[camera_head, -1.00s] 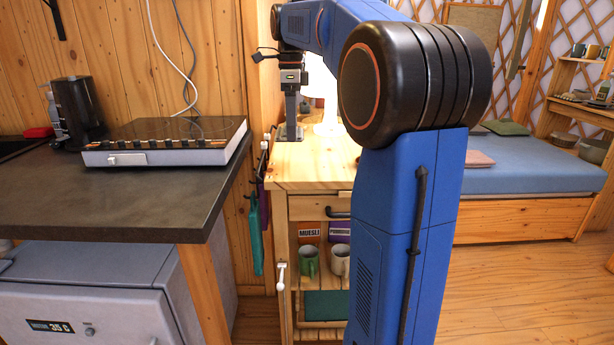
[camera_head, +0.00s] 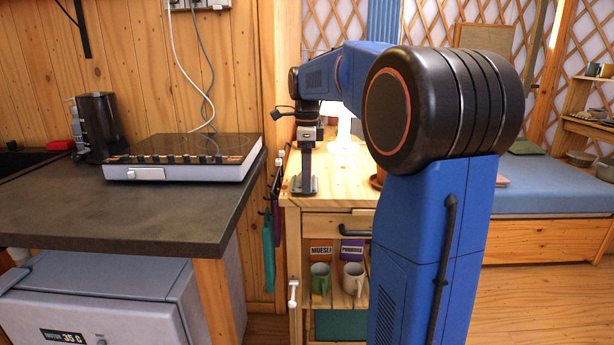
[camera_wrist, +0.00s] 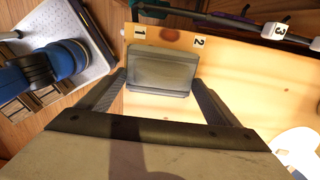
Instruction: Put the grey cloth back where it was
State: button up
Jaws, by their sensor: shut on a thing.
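A teal cloth (camera_head: 268,255) hangs there. A lit white lamp (camera_head: 343,130) stands behind my gripper. The dark counter (camera_head: 120,215) with a cooktop (camera_head: 190,158) is at left.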

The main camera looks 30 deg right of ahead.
jog(key=shift+f, duration=0.2)
jog(key=o, duration=0.9)
jog(key=shift+f, duration=0.1)
notch_tip(320, 180, up, 12)
jog(key=s+a+f+n+t, duration=0.1)
jog(key=s+a+f+n, duration=0.35)
jog(key=s+n, duration=0.2)
jog(key=s+a+f+n+t, duration=0.1)
jog(key=s+a+f+n, duration=0.4)
jog(key=s, duration=0.3)
jog(key=s+a+f+n+t, duration=0.1)
jog(key=s+a+f+n, duration=0.1)
jog(key=s+f+n, duration=0.2)
jog(key=s+a+f+n+t, duration=0.1)
jog(key=s+a+f+n, duration=0.1)
jog(key=s+f+n, duration=0.3)
jog(key=s+a+f+n, duration=0.3)
jog(key=s+f+n, duration=0.1)
jog(key=s+f, duration=0.2)
jog(key=shift+s+f+t, duration=0.15)
jog(key=shift+f+t, duration=0.25)
jog(key=shift+f, duration=0.3)
